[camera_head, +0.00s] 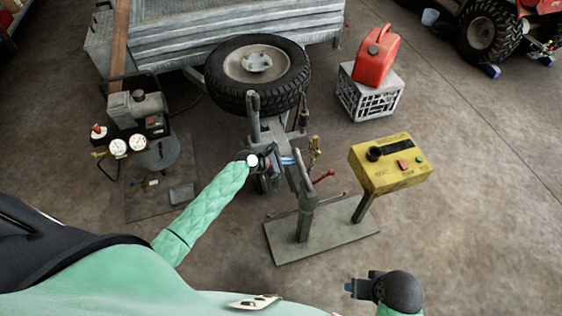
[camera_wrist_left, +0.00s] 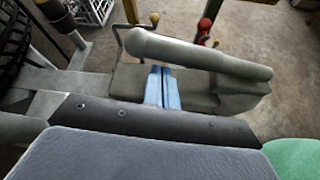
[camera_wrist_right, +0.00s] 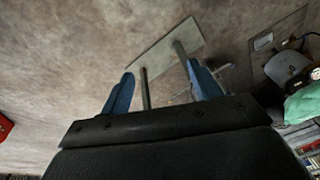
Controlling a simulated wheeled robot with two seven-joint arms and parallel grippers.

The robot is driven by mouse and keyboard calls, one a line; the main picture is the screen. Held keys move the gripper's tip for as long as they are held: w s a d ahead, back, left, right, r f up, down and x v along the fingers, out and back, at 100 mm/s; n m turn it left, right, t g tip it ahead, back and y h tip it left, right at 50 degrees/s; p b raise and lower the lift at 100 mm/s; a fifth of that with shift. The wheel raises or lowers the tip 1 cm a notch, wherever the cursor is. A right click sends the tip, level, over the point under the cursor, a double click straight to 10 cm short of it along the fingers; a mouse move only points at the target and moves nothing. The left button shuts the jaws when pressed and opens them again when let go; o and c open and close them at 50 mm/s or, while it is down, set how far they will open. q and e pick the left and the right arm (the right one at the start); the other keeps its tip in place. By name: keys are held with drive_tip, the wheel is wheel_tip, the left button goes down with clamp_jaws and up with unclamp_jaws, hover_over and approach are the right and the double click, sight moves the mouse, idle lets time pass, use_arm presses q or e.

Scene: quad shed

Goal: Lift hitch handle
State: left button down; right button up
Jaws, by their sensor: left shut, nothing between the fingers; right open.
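The grey trailer hitch (camera_head: 292,180) runs from below the spare tire towards a post on a flat plate. In the left wrist view a rounded grey bar (camera_wrist_left: 200,52), which looks like the hitch handle, lies along the top of the hitch. My left gripper (camera_head: 291,160) is beside the hitch. In the left wrist view its blue fingers are shut together with nothing between them, just short of the bar; I cannot tell whether they touch it. My right gripper (camera_wrist_right: 162,92) is open and empty, in the air over the floor, well apart from the hitch.
A yellow control box (camera_head: 391,163) stands on a post right of the hitch, on the same plate (camera_head: 340,236). A red-tipped lever (camera_head: 323,177) is close to the hitch. A compressor with gauges (camera_head: 140,110) stands left. A red fuel can (camera_head: 376,57) sits on a crate.

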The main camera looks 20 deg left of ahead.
use_arm(q)
drive_tip(key=shift+w+d+f, duration=0.3)
drive_tip(key=shift+d, duration=0.05)
use_arm(e)
drive_tip(key=shift+r, duration=0.15)
use_arm(q)
drive_tip(key=shift+r, duration=0.1)
use_arm(e)
drive_tip(key=shift+d, duration=0.1)
